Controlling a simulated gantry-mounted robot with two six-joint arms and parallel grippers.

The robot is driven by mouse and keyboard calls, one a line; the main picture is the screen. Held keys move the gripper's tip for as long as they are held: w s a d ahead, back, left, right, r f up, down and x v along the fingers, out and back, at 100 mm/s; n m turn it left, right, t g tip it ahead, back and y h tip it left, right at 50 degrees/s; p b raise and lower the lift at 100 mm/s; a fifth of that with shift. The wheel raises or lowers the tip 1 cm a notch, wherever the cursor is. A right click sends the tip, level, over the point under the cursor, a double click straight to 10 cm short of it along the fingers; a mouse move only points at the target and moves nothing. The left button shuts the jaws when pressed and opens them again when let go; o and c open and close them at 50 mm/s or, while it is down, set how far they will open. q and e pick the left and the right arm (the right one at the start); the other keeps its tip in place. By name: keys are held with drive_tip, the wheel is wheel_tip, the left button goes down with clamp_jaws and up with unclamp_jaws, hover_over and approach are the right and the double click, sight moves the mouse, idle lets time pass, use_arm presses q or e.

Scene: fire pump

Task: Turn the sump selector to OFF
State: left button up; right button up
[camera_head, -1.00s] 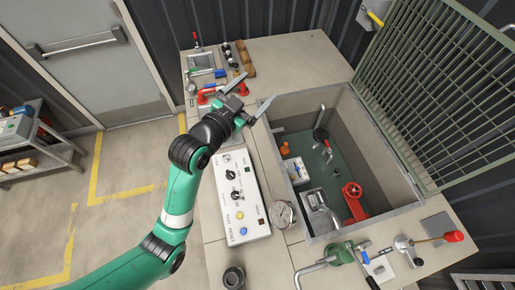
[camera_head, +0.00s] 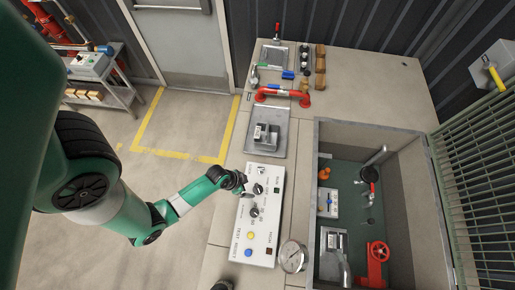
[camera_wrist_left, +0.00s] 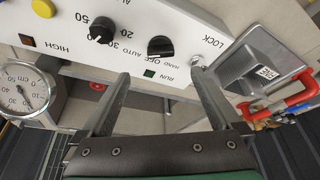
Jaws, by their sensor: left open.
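The sump selector is a black knob on the white control panel (camera_head: 249,232), marked AUTO, OFF and HAND. The selector knob (camera_wrist_left: 160,46) shows in the left wrist view and in the head view (camera_head: 258,189). I cannot surely read its setting. My left gripper (camera_head: 243,182) is at the panel's upper left edge. In the left wrist view my left gripper (camera_wrist_left: 160,72) is open and empty, its fingers apart, with the knob beyond and between the fingertips. Contact with the knob is not visible.
A second black knob (camera_wrist_left: 101,29), numbered 20 to 50, sits beside the selector. A LOCK fitting (camera_wrist_left: 197,61) is close to one fingertip.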

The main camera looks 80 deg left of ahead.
sight(257, 188)
use_arm(q)
drive_tip(key=b+x, duration=0.4)
drive_tip(key=x, duration=0.7)
drive_tip(key=shift+w+a+r+b, duration=0.1)
drive_tip(key=shift+a+b, duration=0.05)
drive_tip(key=shift+b, duration=0.25)
drive_tip(key=c, duration=1.4)
drive_tip(key=shift+o, duration=0.2)
